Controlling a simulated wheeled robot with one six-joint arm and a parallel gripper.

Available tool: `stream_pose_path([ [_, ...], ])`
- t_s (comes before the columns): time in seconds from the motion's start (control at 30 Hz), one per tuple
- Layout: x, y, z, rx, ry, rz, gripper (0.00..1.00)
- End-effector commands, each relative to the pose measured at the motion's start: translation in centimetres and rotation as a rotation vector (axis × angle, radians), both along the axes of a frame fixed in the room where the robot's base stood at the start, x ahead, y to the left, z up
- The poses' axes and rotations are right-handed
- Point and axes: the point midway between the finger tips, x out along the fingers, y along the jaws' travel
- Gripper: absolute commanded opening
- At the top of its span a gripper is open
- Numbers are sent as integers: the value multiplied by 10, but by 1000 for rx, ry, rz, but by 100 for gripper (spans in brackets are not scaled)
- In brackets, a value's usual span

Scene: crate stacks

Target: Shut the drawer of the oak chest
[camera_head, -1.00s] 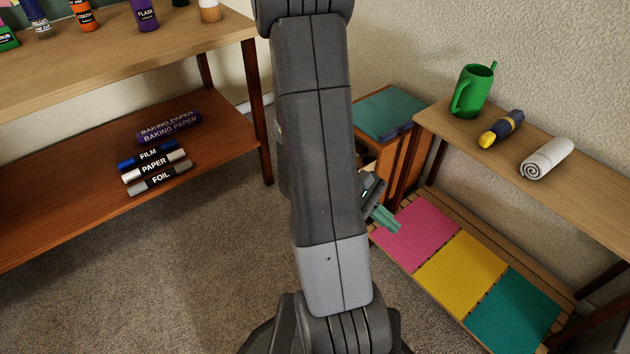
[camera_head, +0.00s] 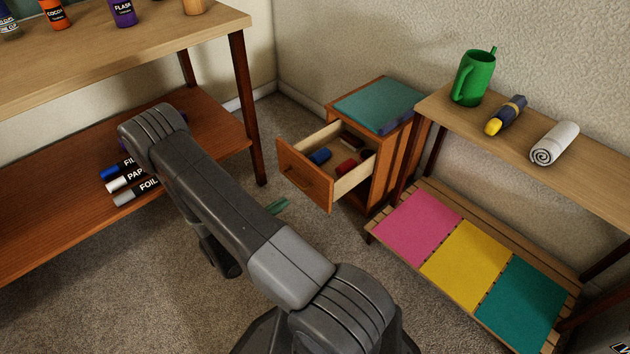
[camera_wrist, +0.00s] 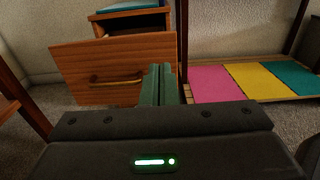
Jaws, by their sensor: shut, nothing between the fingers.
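The oak chest (camera_head: 392,160) stands in the corner with a teal top. Its drawer (camera_head: 305,184) is pulled well out, with blue, red and dark items inside. In the wrist view the drawer front (camera_wrist: 75,65) faces me, with a brown handle (camera_wrist: 116,78) at its middle. My gripper (camera_head: 278,206) is shut and empty, its green fingertips just in front of the drawer front in the head view. In the wrist view the fingers (camera_wrist: 158,84) overlap the right part of the front, right of the handle. I cannot tell whether they touch it.
A low slatted rack (camera_head: 372,234) with pink, yellow and teal mats stands right of the chest. A shelving unit (camera_head: 215,135) is at left. Carpet lies between.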

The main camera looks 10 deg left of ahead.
Motion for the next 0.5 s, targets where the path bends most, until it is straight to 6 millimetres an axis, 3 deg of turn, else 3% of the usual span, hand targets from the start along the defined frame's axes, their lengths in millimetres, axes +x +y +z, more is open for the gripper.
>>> stream_pose_path([
  [0.17,8,-5,-2,-1,0,3,0],
  [0.5,46,-36,-2,-1,-1,-1,0],
])
